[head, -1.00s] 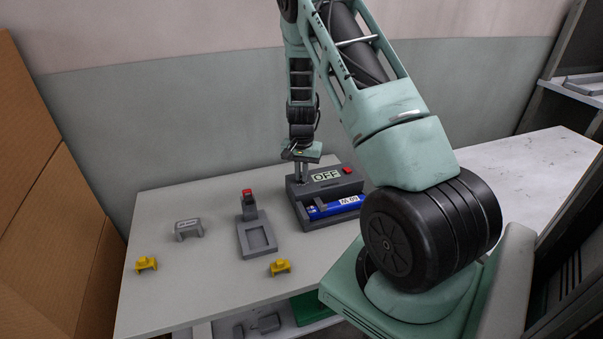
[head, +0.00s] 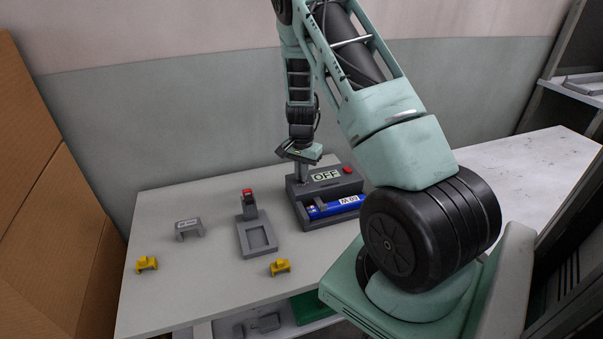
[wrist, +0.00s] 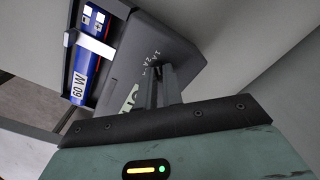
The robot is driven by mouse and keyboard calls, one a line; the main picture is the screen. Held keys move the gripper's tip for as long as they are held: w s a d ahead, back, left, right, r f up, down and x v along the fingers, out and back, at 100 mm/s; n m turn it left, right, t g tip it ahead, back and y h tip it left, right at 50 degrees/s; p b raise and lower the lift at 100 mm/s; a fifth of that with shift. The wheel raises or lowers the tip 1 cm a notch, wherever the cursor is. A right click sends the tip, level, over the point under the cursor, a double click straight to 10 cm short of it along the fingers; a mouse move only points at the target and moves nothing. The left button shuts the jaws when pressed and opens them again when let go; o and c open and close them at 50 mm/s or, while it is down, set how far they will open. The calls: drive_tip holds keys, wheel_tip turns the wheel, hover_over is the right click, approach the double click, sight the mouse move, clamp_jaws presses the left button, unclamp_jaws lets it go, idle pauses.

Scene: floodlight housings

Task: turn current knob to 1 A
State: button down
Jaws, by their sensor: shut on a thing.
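The dark grey device (head: 318,181) stands at the back of the table, with a display reading "OFF" (head: 326,176) and a red button (head: 347,169) on its top. My gripper (head: 301,172) points down at the left end of its top. In the wrist view the device (wrist: 150,50) shows small markings like "1 A" and "2 A" beside my fingers (wrist: 160,85). The fingers are shut there, on what is most likely the current knob, which they hide. The pointer setting cannot be read. A blue "60 W" unit (wrist: 88,45) lies in the device's front bay.
A grey fixture with a red top (head: 254,232) stands left of the device. A grey bracket (head: 189,229) and two yellow clips (head: 146,263) (head: 280,267) lie on the table (head: 205,290). The table's front left is mostly clear.

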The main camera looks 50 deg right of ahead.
drive_tip(key=c, duration=1.5)
unclamp_jaws()
drive_tip(key=shift+c, duration=0.2)
drive_tip(key=shift+r, duration=0.1)
wheel_tip(320, 180, up, 17)
drive_tip(key=b, duration=0.1)
drive_tip(key=shift+r+b, duration=0.15)
drive_tip(key=shift+b, duration=0.15)
